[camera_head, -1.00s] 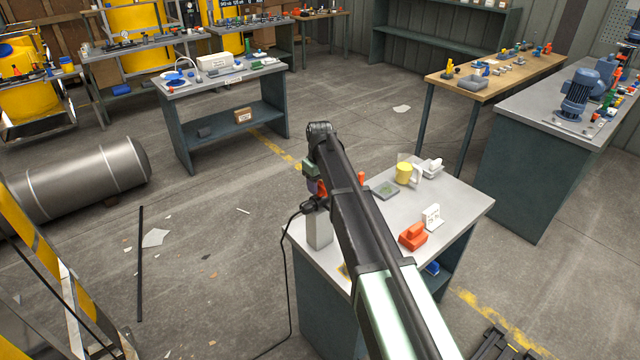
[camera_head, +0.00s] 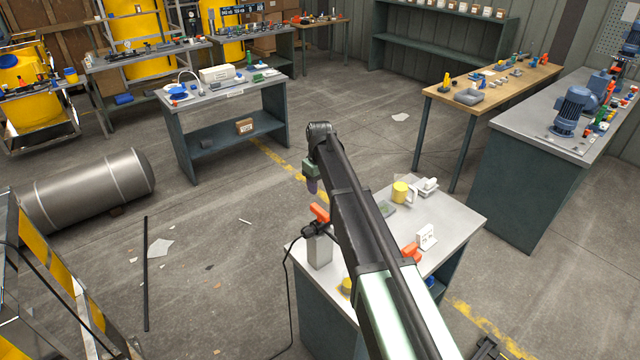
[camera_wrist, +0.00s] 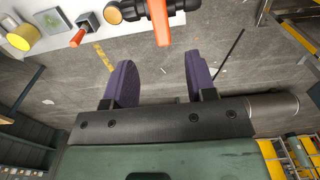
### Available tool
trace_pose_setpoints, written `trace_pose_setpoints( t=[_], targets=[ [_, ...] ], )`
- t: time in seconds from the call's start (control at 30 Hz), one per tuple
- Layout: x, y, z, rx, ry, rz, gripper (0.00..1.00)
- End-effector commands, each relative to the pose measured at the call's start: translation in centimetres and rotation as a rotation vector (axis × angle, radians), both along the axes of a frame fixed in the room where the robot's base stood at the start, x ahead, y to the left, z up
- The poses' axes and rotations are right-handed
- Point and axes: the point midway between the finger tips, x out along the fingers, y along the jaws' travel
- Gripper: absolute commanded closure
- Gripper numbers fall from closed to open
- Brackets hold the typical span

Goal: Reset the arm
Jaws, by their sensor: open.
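My gripper (camera_head: 312,186) hangs from the arm at the left side of the near workbench in the head view. In the wrist view its two purple fingers stand wide apart with nothing between them, so my gripper (camera_wrist: 160,80) is open and empty. A black valve with an orange handle (camera_head: 320,213) sits on a grey block (camera_head: 319,250) below the gripper. The orange handle (camera_wrist: 161,22) also shows at the top of the wrist view, ahead of the fingers and apart from them. My arm hides part of the bench.
The near workbench (camera_head: 455,222) holds a yellow mug (camera_head: 400,192), a white stand (camera_head: 426,238) and an orange item (camera_head: 411,251). Open floor lies between.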

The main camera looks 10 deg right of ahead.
Motion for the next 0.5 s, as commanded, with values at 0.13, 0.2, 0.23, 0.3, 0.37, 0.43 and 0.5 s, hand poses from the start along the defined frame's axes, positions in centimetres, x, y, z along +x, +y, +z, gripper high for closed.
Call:
trace_pose_setpoints(
  t=[0.13,0.2,0.23,0.3,0.37,0.43,0.5],
  targets=[
    [0.0,0.0,-0.2,0.0,0.0,0.0,0.49],
    [0.0,0.0,-0.2,0.0,0.0,0.0,0.49],
    [0.0,0.0,-0.2,0.0,0.0,0.0,0.49],
    [0.0,0.0,-0.2,0.0,0.0,-0.017,0.49],
    [-0.7,0.0,-0.2,0.0,0.0,-0.082,0.49],
    [-5.2,0.0,-0.6,0.0,0.001,-0.179,0.49],
    [-11.0,0.0,-2.6,0.0,0.001,-0.273,0.49]
  ],
)
